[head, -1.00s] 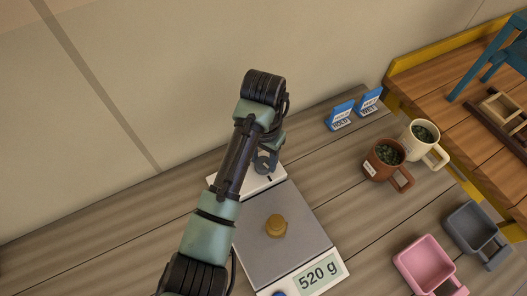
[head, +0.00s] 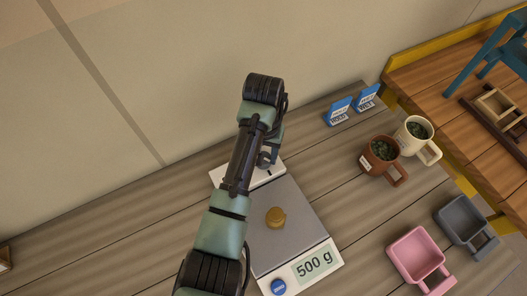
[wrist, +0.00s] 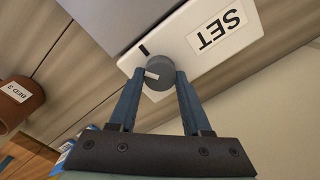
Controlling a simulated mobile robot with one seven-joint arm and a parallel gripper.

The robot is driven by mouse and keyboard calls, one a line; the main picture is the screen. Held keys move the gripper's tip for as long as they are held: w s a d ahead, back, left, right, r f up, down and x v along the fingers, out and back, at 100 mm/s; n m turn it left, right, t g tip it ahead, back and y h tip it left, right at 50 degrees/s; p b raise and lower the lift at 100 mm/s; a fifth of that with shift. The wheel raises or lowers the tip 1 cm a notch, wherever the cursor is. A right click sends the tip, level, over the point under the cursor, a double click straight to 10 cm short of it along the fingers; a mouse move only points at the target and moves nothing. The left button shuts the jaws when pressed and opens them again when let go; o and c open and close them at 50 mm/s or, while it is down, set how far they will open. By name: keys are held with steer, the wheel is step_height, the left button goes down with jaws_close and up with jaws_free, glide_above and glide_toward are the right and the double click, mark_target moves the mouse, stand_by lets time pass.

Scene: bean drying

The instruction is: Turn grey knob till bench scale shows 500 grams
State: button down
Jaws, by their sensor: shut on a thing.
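The bench scale has a grey plate (head: 296,238) and a white body, and its display (head: 314,263) reads 500 g. A brass weight (head: 275,217) sits on the plate. The grey knob (wrist: 158,70) is on the scale's white back panel beside a "SET" label (wrist: 217,24). Its white pointer mark is turned away from the black tick on the panel. My gripper (wrist: 157,82) is shut on the grey knob, one finger on each side. In the head view my arm partly hides the knob and the panel.
A blue button (head: 278,287) is at the scale's front. To the right are a brown mug (head: 379,158), a cream mug (head: 413,139), two blue cards (head: 340,112), a pink scoop (head: 415,253) and a grey scoop (head: 462,224). The bench left of the scale is clear.

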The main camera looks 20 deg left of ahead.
steer(key=shift+c, duration=1.8)
jaws_free()
step_height(320, 180, up, 13)
steer(key=p, duration=0.5)
steer(key=shift+p, duration=0.3)
steer(key=shift+w, duration=0.15)
